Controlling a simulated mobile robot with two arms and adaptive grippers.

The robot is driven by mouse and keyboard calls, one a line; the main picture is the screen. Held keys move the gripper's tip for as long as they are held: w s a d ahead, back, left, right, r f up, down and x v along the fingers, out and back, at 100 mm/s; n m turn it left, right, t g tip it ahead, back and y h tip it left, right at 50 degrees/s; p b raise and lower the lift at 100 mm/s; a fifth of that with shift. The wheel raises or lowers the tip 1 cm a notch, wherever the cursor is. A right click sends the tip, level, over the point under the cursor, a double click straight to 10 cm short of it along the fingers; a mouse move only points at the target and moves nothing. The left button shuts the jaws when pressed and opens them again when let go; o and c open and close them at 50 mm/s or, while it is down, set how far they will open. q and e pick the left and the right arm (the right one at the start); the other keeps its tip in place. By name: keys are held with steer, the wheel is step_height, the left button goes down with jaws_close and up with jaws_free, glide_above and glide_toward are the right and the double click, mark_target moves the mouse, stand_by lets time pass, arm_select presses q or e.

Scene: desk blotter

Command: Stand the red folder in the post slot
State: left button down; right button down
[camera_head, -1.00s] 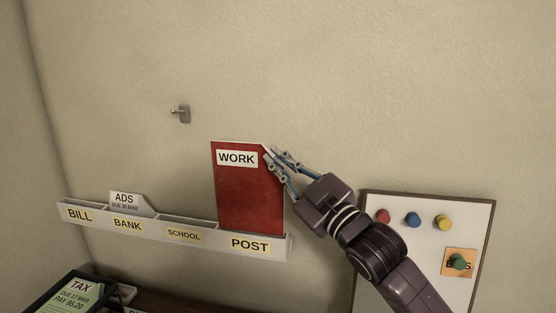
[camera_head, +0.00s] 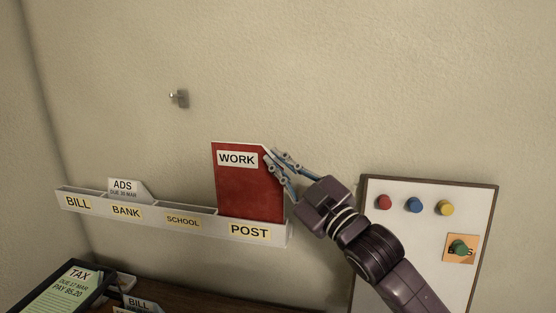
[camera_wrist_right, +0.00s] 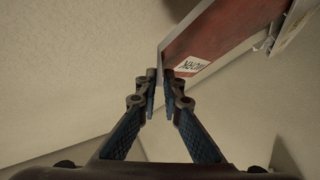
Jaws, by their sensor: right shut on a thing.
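The red folder (camera_head: 250,190), with a white WORK label, stands roughly upright in the post slot (camera_head: 278,236) at the right end of the wall rack. Its lower edge is hidden behind the slot's front wall, so I cannot tell whether it touches the bottom. My right gripper (camera_head: 271,156) is shut on the folder's upper right corner. The right wrist view shows the fingertips (camera_wrist_right: 159,76) closed at the edge of the folder (camera_wrist_right: 215,35). My left gripper is not in view.
The rack's other slots are labelled BILL, BANK and SCHOOL; an ADS card (camera_head: 124,189) stands behind the BANK label. A whiteboard (camera_head: 410,260) with several coloured magnets hangs at right. A wall hook (camera_head: 181,98) is above. A TAX paper (camera_head: 66,290) lies lower left.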

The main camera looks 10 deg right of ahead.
steer(key=shift+f+b, duration=0.5)
steer(key=shift+f, duration=0.45)
steer(key=c, duration=2)
jaws_free()
steer(key=v, duration=1.2)
